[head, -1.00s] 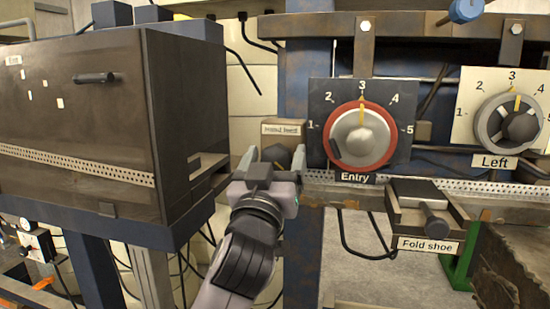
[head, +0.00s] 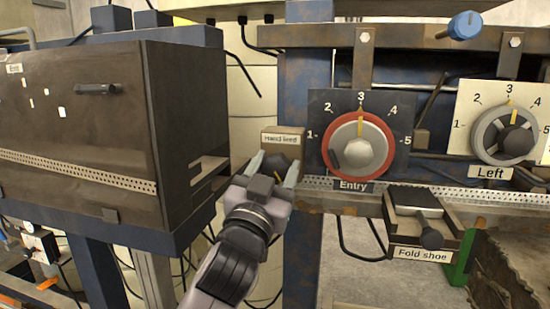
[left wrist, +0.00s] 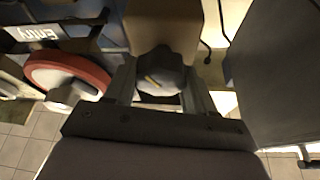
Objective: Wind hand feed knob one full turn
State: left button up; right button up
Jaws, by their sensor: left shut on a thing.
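The hand feed knob (head: 280,162) is a dark, faceted knob on a small tan box labelled "Hand feed" (head: 283,138), left of the Entry dial. My left gripper (head: 274,168) has its two pale fingers on either side of the knob and is shut on it. In the left wrist view the knob (left wrist: 160,72) sits between the fingers, with a slanted yellow mark on its face. The gripper hides the knob's lower part in the head view. My right gripper is not in view.
The red-ringed Entry dial (head: 358,146) is close on the right, its pointer near 3. Farther right are the Left dial (head: 503,135) and the Fold shoe block (head: 420,222). A large dark cabinet (head: 80,130) stands close on the left.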

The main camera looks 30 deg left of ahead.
pick_arm(q)
jog(key=m+h+p, duration=0.2)
jog(key=m, duration=0.2)
jog(key=shift+r, duration=0.2)
jog(key=m+h, duration=0.1)
jog(key=m, duration=0.1)
jog(key=shift+f+m+p, duration=0.1)
jog(key=shift+m+p, duration=0.25)
jog(key=shift+m, duration=0.05)
jog(key=shift+m+g+h, duration=0.4)
jog(key=shift+m+h, duration=0.4)
jog(key=shift+m, duration=0.4)
jog(key=m+g+h, duration=0.1)
jog(key=m, duration=0.3)
jog(key=m+g, duration=0.1)
jog(key=m, duration=0.1)
jog(key=m+g, duration=0.1)
jog(key=m, duration=0.2)
jog(key=shift+f+h, duration=0.1)
jog(key=shift+h, duration=0.3)
jog(key=m, duration=0.2)
jog(key=m+g, duration=0.1)
jog(key=shift+m+g+y, duration=0.3)
jog(key=shift+m, duration=0.1)
jog(key=shift+f+m+g+y, duration=0.15)
jog(key=shift+m+g+y, duration=0.25)
jog(key=shift+m, duration=0.9)
jog(key=shift+d, duration=0.1)
